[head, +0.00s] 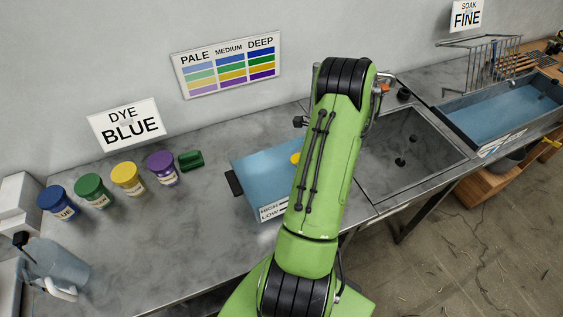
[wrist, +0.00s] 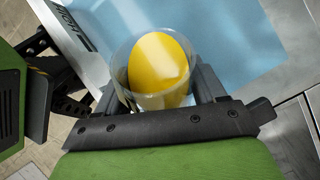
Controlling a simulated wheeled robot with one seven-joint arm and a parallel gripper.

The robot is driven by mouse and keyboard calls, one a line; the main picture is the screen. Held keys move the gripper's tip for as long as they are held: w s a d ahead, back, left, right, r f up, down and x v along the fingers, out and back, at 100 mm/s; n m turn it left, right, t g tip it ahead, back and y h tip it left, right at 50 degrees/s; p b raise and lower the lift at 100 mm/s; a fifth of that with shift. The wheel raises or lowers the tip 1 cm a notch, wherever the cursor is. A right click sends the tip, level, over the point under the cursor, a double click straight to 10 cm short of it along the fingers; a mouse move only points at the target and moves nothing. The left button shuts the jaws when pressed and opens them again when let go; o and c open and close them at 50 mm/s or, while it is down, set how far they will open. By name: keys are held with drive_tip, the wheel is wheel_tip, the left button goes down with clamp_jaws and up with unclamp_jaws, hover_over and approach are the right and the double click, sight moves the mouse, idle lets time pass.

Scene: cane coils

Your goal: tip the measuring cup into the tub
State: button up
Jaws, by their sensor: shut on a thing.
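The measuring cup (wrist: 158,68) is clear, round and shows yellow inside. My gripper (wrist: 160,96) is shut on it, with a dark finger on either side. The tub (head: 258,168) is grey-rimmed with pale blue liquid and a label reading HIGH and LOW on its near side. In the wrist view the tub's liquid (wrist: 235,45) lies below and beyond the cup. In the head view my arm hides the gripper and much of the tub; only a bit of yellow shows left of the arm, over the tub. I cannot tell how far the cup is tilted.
Blue (head: 57,203), green (head: 93,190), yellow (head: 128,178) and purple (head: 162,167) dye pots stand left of the tub. A sink (head: 410,150) is right. Signs read DYE BLUE (head: 126,122) and SOAK FINE.

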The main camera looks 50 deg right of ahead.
drive_tip(key=shift+r, duration=0.1)
drive_tip(key=shift+w+g+h, duration=0.1)
drive_tip(key=shift+g+h, duration=0.2)
drive_tip(key=shift+r+b, duration=0.15)
drive_tip(key=shift+b, duration=0.2)
drive_tip(key=shift+g, duration=0.3)
drive_tip(key=shift+r, duration=0.1)
drive_tip(key=shift+r+g+h+b, duration=0.2)
drive_tip(key=shift+g+h+b, duration=0.1)
drive_tip(key=shift+g+h, duration=0.15)
idle(0.5)
drive_tip(key=shift+a+r+g+h, duration=0.1)
drive_tip(key=shift+r+g+h, duration=0.3)
drive_tip(key=shift+g, duration=0.35)
drive_tip(key=shift+r+g+h, duration=0.3)
drive_tip(key=shift+g+h, duration=0.05)
drive_tip(key=shift+g, duration=0.35)
idle(0.9)
drive_tip(key=shift+w+a+r+g+h+p, duration=0.3)
drive_tip(key=shift+w+r+g+h+p, duration=0.1)
drive_tip(key=shift+w+g+p, duration=0.25)
idle(0.7)
